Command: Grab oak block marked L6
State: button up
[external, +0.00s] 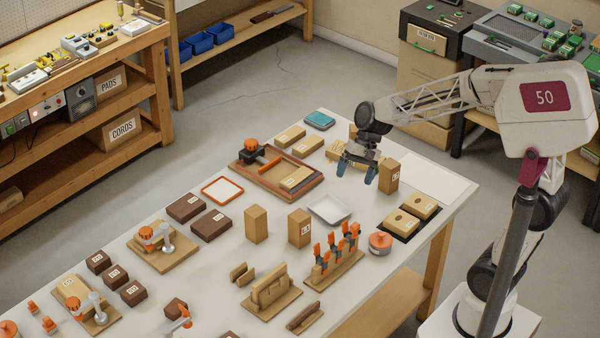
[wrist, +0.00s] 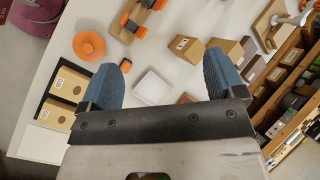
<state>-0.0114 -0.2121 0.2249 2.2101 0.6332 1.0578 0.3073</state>
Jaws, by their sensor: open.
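Several pale wood blocks are on the bench, and their small labels are too small to read surely, so I cannot tell which is L6. One upright labelled block (external: 388,175) stands just right of my gripper (external: 357,173). Another labelled upright block (external: 300,228) stands near the bench middle, beside a plain-sided upright block (external: 256,224). A labelled upright block also shows in the wrist view (wrist: 184,48). More pale blocks lie at the back (external: 291,137), and one is partly hidden behind my gripper. My gripper is open, fingers pointing down, with nothing between them.
A shallow white tray (external: 330,209) lies below my gripper. A rack of orange clamps (external: 335,258), an orange round knob (external: 380,242) and a black mat with two pale blocks (external: 411,213) stand nearby. A wooden frame (external: 277,172) is left. The bench's right back corner is clear.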

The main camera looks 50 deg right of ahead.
jog(key=w+a+f+m+y, duration=0.2)
jog(key=w+a+f+m, duration=0.15)
jog(key=w, duration=0.35)
jog(key=w+a+f+m+y, duration=0.2)
jog(key=w+f, duration=0.2)
jog(key=w, duration=0.3)
jog(key=m+t+y, duration=0.2)
jog(key=m+y, duration=0.1)
jog(key=m, duration=0.3)
send_near(255, 214)
notch_tip(255, 214, down, 2)
jog(key=w, duration=0.2)
jog(key=shift+s+a, duration=0.25)
jog(key=shift+a, duration=0.15)
jog(key=shift+a+f+g, duration=0.1)
jog(key=shift+g, duration=0.2)
jog(key=shift+n+x, duration=0.25)
jog(key=shift+x, duration=0.9)
jog(key=shift+a+f, duration=0.1)
jog(key=shift+a, duration=0.05)
jog(key=shift+x, duration=2.45)
jog(key=shift+w, duration=0.1)
jog(key=c, duration=1.2)
